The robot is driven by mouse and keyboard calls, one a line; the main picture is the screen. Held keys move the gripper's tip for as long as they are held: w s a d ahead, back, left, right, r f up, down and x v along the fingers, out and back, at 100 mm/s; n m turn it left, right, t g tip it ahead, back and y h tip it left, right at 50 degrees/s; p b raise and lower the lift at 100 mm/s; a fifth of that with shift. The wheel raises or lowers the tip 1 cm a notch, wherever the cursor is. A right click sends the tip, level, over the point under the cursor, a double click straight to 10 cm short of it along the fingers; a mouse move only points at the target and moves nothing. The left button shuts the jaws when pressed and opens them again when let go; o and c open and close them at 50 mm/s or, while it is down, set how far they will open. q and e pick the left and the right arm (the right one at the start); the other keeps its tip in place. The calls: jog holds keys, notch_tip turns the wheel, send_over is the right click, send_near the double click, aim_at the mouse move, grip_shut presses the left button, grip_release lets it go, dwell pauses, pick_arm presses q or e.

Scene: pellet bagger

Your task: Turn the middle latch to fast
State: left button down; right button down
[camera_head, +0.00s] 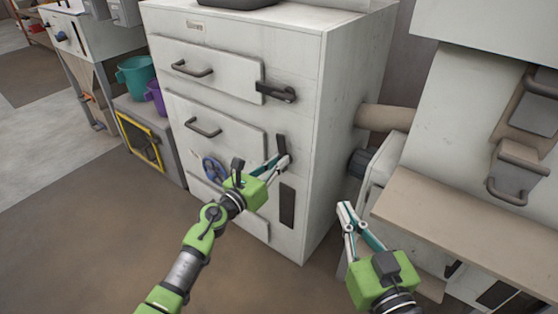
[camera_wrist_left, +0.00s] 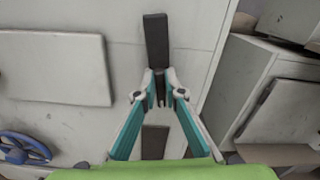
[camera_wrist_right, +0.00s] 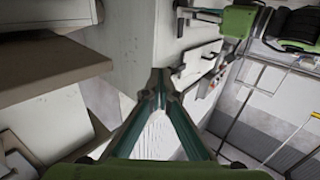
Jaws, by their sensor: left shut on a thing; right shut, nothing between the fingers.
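The middle latch (camera_head: 281,143) is a dark bar on the front of the pale cabinet, right of the middle door (camera_head: 225,122). It stands upright in the left wrist view (camera_wrist_left: 156,40). My left gripper (camera_head: 281,164) is shut on the lower end of the middle latch; the fingertips (camera_wrist_left: 160,95) hide that end. My right gripper (camera_head: 345,208) is shut and empty, right of the cabinet and apart from it; its closed fingertips also show in the right wrist view (camera_wrist_right: 161,78).
The upper latch (camera_head: 276,92) lies sideways, its end over the upper door. The lower latch (camera_head: 287,205) is upright. A blue handwheel (camera_head: 214,169) is left of my left gripper. A pale machine with a tan ledge (camera_head: 480,225) stands right. Open floor (camera_head: 70,220) lies left.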

pick_arm(q)
jog(key=n+p, duration=0.1)
jog(key=n, duration=0.4)
jog(key=f+n+p, duration=0.1)
jog(key=n+p, duration=0.1)
jog(key=n, duration=0.3)
jog(key=a+n+p, duration=0.1)
jog(key=n+p, duration=0.1)
jog(key=n, duration=0.4)
jog(key=shift+w+f, duration=0.3)
jog(key=shift+f, duration=0.05)
pick_arm(e)
jog(key=s+d+f+g+h, duration=0.2)
jog(key=s+d+f+g, duration=0.1)
jog(key=s+f+g, duration=0.4)
jog(key=s+d+f+g+h, duration=0.1)
jog(key=s+d+f+g, duration=0.3)
jog(key=s+f+g, duration=0.3)
jog(key=s+f, duration=0.4)
jog(key=s, duration=0.1)
jog(key=shift+d+f+m+h, duration=0.2)
jog(key=shift+f+m+h, duration=0.05)
jog(key=shift+m+h, duration=0.15)
pick_arm(q)
jog(key=c, duration=2.1)
grip_release()
jog(key=shift+c, duration=0.2)
jog(key=shift+a, duration=0.1)
pick_arm(e)
jog(key=shift+w, duration=0.1)
